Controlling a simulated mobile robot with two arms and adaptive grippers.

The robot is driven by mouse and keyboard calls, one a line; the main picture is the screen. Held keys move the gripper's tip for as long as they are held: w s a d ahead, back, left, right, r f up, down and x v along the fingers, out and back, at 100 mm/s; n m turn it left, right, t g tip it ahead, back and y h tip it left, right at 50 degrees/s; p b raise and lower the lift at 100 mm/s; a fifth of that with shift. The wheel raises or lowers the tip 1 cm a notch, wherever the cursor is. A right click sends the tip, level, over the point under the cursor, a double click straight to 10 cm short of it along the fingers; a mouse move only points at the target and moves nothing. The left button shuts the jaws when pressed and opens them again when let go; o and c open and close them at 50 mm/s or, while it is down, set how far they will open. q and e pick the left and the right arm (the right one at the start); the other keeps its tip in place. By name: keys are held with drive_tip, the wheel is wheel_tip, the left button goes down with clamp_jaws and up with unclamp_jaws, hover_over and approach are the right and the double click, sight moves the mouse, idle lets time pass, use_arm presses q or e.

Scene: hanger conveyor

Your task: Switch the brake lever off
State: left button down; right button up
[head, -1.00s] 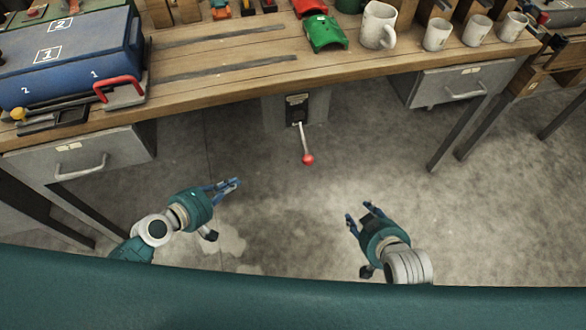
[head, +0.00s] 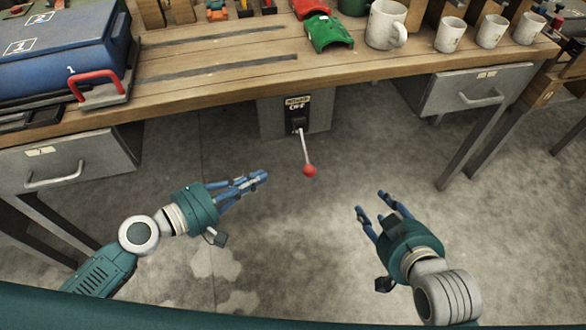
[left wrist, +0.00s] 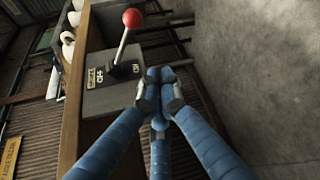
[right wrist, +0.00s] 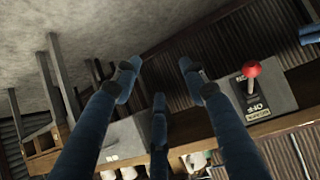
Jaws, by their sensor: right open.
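The brake lever is a thin metal rod with a red ball knob (head: 310,170), sticking out of a grey brake box (head: 267,122) under the bench edge. In the head view it slopes down, away from the OFF lettering on the box. The knob also shows in the left wrist view (left wrist: 132,18) and the right wrist view (right wrist: 251,69). My left gripper (head: 264,178) is left of the knob, with its blue fingers together and nothing between them. My right gripper (head: 371,202) is open and empty, right of and below the knob. Neither touches the lever.
The wooden bench (head: 350,72) spans above the box. A left drawer (head: 60,165) and a right drawer (head: 465,92) hang beneath it. A blue case (head: 60,45), a green part (head: 330,35) and several mugs stand on top. The floor around the lever is clear.

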sight(305, 152)
use_arm(q)
drive_tip(key=p+x, duration=0.1)
drive_tip(key=x, duration=0.9)
drive_tip(key=shift+s+d+r+p, duration=0.25)
drive_tip(key=shift+s+r+p, duration=0.1)
drive_tip(key=shift+s, duration=0.25)
drive_tip(key=shift+s+d+r+p, duration=0.25)
drive_tip(key=shift+s+p, duration=0.1)
drive_tip(key=shift+s, duration=0.2)
drive_tip(key=shift+s+d+r+p, duration=0.2)
drive_tip(key=shift+s+r+p, duration=0.15)
drive_tip(key=shift+s, duration=0.25)
use_arm(e)
drive_tip(key=s+d+f+g+h, duration=0.1)
drive_tip(key=s+d+f+g, duration=0.1)
drive_tip(key=s, duration=0.5)
drive_tip(key=s+d+f+g, duration=0.2)
drive_tip(key=s+f+g, duration=0.3)
drive_tip(key=s, duration=0.2)
drive_tip(key=shift+s+d+h, duration=0.2)
drive_tip(key=shift+d+h, duration=0.1)
drive_tip(key=shift+h, duration=0.1)
drive_tip(key=shift+r, duration=0.15)
use_arm(q)
drive_tip(key=shift+s+r+p, duration=0.15)
drive_tip(key=shift+p, duration=0.45)
use_arm(e)
drive_tip(key=shift+r, duration=0.5)
